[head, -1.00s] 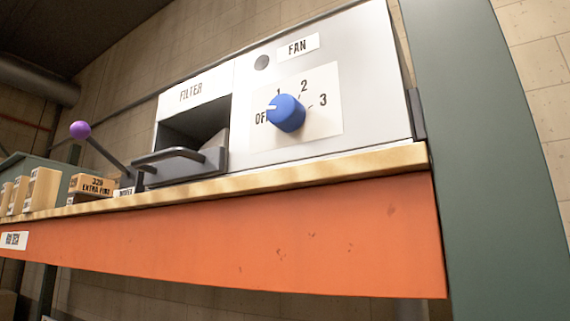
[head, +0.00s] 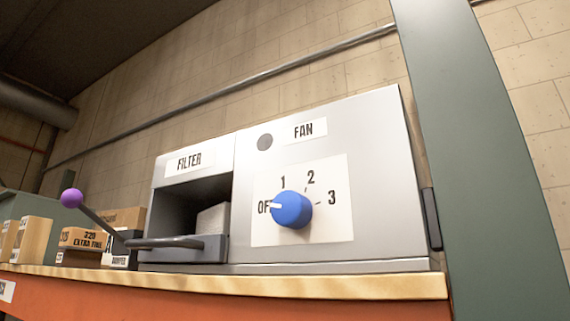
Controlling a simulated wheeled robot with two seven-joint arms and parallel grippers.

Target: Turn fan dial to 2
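The fan dial (head: 291,210) is a blue round knob with a white pointer mark. It sits on a white plate (head: 335,228) marked OFF, 1, 2 and 3, under a FAN label (head: 306,130), on the front of a grey metal box (head: 380,150). The white mark points left at OFF. The 2 is printed above and to the right of the knob. Neither of my grippers shows in the head view, and nothing touches the dial.
Left of the dial is an open FILTER slot (head: 180,205) with a protruding handle (head: 165,243). A purple-balled lever (head: 71,198) and several labelled boxes (head: 82,239) stand further left on the wooden shelf (head: 330,284). A green post (head: 480,150) rises at the right.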

